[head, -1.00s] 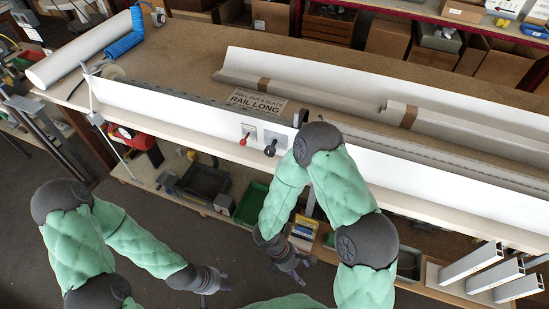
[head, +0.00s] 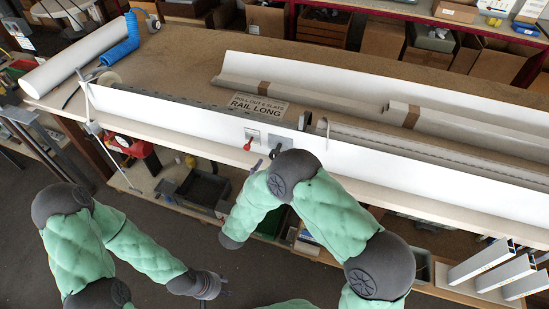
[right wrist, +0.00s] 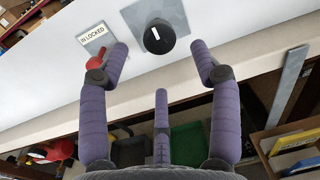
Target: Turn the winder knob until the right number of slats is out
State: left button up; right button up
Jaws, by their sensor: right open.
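The black winder knob (right wrist: 158,39) sits on a grey plate on the white rail's front face; a white mark on it stands nearly upright. In the head view the knob (head: 274,152) is partly covered by my right arm. My right gripper (right wrist: 160,62) is open and empty, its two side fingers spread below and either side of the knob, apart from it. A red lever (right wrist: 97,59) is by the left finger, under a plate (right wrist: 93,38) reading "IN LOCKED". My left gripper (head: 216,287) hangs low, away from the bench; its fingers are too small to judge.
Long pale profiles (head: 330,92) lie on the bench. A green bin (right wrist: 188,143) and a dark bin (right wrist: 130,151) are below the bench edge.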

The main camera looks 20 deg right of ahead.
aim_at(277, 151)
jog(key=b+x, duration=0.1)
jog(key=x, duration=0.6)
jog(key=shift+w+d, duration=0.15)
jog(key=shift+d, duration=0.05)
jog(key=c, duration=1.1)
